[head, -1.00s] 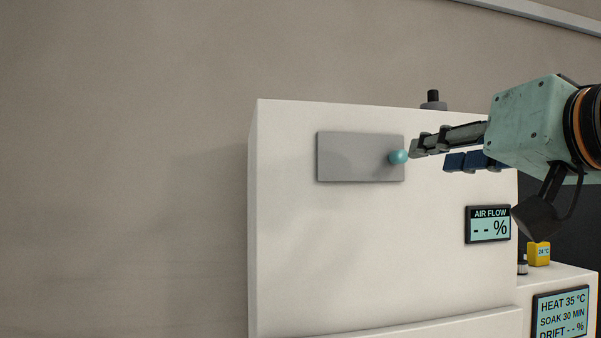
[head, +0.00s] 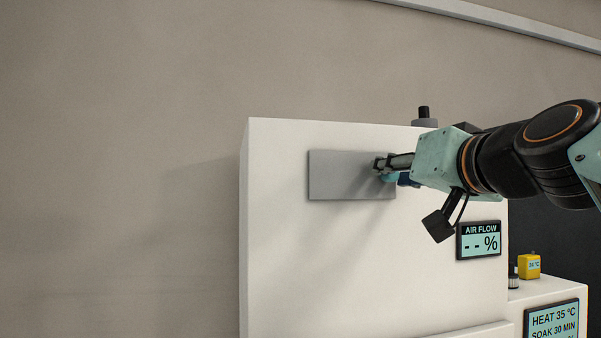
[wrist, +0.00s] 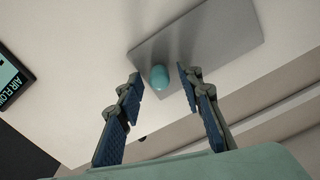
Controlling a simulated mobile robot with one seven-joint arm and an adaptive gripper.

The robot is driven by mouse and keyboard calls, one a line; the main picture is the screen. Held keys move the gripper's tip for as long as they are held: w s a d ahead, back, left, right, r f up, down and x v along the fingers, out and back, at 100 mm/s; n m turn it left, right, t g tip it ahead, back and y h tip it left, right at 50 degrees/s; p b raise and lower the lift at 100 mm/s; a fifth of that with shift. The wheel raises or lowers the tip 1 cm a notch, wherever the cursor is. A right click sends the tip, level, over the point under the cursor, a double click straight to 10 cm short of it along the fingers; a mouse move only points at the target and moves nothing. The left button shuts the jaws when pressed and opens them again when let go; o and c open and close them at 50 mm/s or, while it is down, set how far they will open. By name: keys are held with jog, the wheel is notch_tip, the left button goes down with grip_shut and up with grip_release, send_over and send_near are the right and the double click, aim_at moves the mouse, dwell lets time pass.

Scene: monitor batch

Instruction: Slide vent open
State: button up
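The vent cover is a flat grey rectangular plate (head: 338,176) on the front of a white cabinet. A teal round knob (wrist: 159,78) sits near one end of the plate; in the head view it is at the plate's right end, mostly hidden by my fingers. My gripper (head: 385,170) is at that right end. In the wrist view my gripper (wrist: 158,82) is open, with the knob between the fingertip ends, nearer the left finger. A gap shows on the right side of the knob; whether the left fingertip touches it I cannot tell.
An AIR FLOW display (head: 479,241) reading "-- %" is on the cabinet (head: 340,280) below my wrist. A black knob (head: 424,115) stands on top. A yellow block (head: 529,266) and a HEAT display (head: 554,320) are at lower right. The wall left is bare.

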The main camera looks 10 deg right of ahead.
grip_shut()
dwell(0.4)
